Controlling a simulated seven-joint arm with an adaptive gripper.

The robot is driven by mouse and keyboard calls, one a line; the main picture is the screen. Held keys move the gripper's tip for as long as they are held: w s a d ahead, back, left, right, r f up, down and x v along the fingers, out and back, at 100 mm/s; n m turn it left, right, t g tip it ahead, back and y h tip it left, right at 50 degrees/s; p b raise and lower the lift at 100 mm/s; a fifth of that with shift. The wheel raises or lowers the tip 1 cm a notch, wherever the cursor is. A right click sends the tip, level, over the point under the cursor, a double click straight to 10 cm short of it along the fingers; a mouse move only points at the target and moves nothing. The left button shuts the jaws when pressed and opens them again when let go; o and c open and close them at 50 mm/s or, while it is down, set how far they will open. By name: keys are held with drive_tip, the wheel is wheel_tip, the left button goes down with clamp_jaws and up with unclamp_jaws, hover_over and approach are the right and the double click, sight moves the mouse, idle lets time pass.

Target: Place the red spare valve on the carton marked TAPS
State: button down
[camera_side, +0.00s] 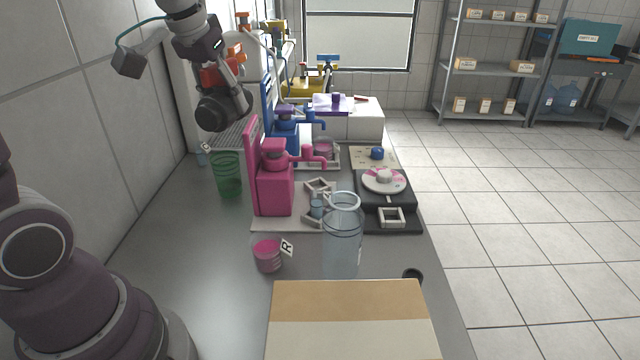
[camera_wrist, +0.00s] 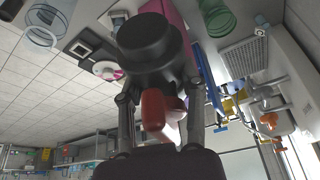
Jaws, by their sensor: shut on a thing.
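My gripper (camera_side: 226,82) is high at the upper left in the side view, above the bench. It is shut on the red valve (camera_side: 209,76). In the wrist view the valve's red part (camera_wrist: 154,108) sits between the two fingers. A large black round part (camera_wrist: 150,40) lies just beyond it and seems joined to it. A carton (camera_side: 350,303) with a tan and cream top stands at the near end of the bench in the side view, far from my gripper. No TAPS marking can be read on it.
A magenta tap stand (camera_side: 273,185) and blue tap stand (camera_side: 286,132) stand below and right of my gripper.

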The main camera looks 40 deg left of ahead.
drive_tip(key=w+d+m+h, duration=0.2)
drive_tip(key=d+m, duration=0.2)
drive_tip(key=d, duration=0.6)
drive_tip(key=m+g+h, duration=0.1)
drive_tip(key=m+h, duration=0.2)
drive_tip(key=m, duration=0.7)
hover_over(368, 340)
drive_tip(key=s, duration=0.2)
drive_tip(key=f, duration=0.8)
drive_tip(key=a+f, duration=0.1)
drive_tip(key=f, duration=0.4)
drive_tip(key=shift+w, duration=0.35)
drive_tip(key=shift+f, duration=0.1)
drive_tip(key=c, duration=0.6)
unclamp_jaws()
drive_tip(key=shift+c, duration=0.2)
